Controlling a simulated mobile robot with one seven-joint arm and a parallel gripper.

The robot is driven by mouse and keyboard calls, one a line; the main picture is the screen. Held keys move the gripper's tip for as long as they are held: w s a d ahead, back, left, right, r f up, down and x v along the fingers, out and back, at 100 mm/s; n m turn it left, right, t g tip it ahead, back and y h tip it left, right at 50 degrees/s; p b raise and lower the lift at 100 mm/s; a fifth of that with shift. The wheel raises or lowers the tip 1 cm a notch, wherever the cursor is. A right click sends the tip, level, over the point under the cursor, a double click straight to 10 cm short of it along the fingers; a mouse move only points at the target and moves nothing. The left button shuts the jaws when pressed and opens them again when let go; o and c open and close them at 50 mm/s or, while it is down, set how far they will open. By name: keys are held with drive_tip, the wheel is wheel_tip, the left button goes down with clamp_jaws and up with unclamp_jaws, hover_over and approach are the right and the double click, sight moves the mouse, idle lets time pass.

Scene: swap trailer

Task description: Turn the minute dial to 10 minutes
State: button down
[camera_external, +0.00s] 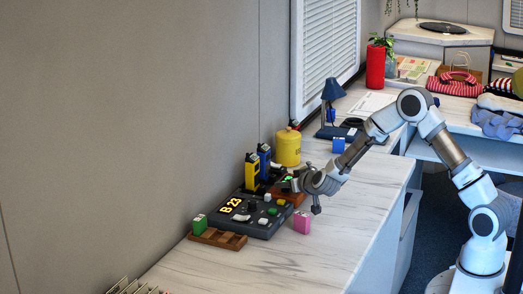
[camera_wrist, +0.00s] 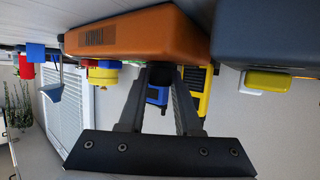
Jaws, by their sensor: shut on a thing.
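An orange-brown box (camera_external: 291,197) stands on the white marbled counter at the back right of the dark control panel; its side and barcode label show in the wrist view (camera_wrist: 135,32). A small green light shows beside my gripper (camera_external: 294,183). In the wrist view, my gripper (camera_wrist: 163,78) has its two fingers closed on a small dark knob (camera_wrist: 163,72) at the box's edge, seemingly the dial. The fingers and the box hide most of the knob. I cannot read its setting or any minute marks.
The dark panel (camera_external: 262,226) reads "B 23" and has small knobs and buttons. A yellow handset (camera_external: 252,172) and a blue one (camera_external: 264,161) stand behind it, near a yellow canister (camera_external: 287,148). A pink block (camera_external: 302,222) stands in front.

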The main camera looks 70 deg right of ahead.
drive_tip(key=shift+r+m+g+h+p, duration=0.1)
drive_tip(key=shift+m+g+h+p, duration=0.75)
drive_tip(key=shift+p, duration=0.65)
drive_tip(key=shift+m, duration=0.25)
drive_tip(key=shift+f+g+p, duration=0.2)
drive_tip(key=shift+g+p, duration=0.05)
drive_tip(key=shift+p, duration=0.15)
drive_tip(key=c, duration=0.6)
unclamp_jaws()
drive_tip(key=shift+r, duration=0.1)
